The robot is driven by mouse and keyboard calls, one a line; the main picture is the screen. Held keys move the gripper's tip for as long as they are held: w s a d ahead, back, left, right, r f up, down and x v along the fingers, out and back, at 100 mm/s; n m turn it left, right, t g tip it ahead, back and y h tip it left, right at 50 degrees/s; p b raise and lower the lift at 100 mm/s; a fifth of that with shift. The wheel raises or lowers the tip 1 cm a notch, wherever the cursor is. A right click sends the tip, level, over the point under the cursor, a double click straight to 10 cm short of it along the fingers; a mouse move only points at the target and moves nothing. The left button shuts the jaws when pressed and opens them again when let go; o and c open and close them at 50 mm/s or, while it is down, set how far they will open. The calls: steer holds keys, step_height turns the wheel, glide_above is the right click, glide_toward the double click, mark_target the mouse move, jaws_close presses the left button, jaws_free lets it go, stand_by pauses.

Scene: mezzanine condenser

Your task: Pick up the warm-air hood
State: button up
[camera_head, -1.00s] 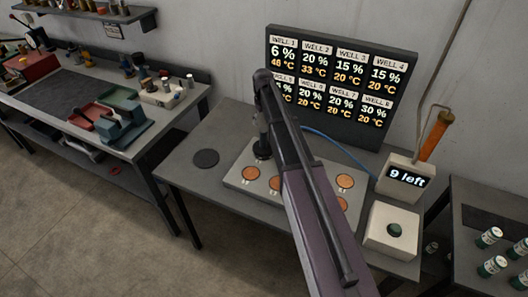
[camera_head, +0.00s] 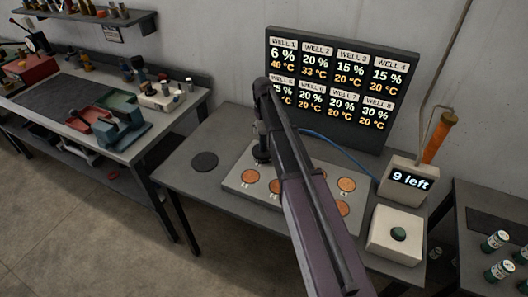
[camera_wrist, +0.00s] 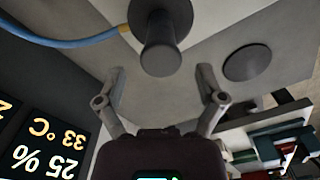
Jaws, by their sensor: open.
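The warm-air hood (camera_wrist: 160,42) is a dark round piece with an upright cylindrical handle, and a blue hose runs from it. It stands on the pale plate of wells (camera_head: 236,182), partly hidden behind my arm in the head view (camera_head: 262,154). My gripper (camera_wrist: 160,100) is open and empty. Its two fingers are spread wide, with the hood's handle ahead of the gap and apart from both fingertips. In the head view my gripper is mostly hidden by my arm, close above the hood.
A display board (camera_head: 340,85) with well readings stands behind the plate. A dark disc (camera_head: 205,161) lies left of the plate. A "9 left" counter box (camera_head: 405,180) and a white box (camera_head: 396,236) stand at the right. Blue hose (camera_head: 340,146) crosses behind my arm.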

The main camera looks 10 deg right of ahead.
mark_target(263, 145)
steer(key=shift+s+f+b, duration=0.1)
steer(key=shift+f+b, duration=2.25)
steer(key=shift+f, duration=0.15)
jaws_close()
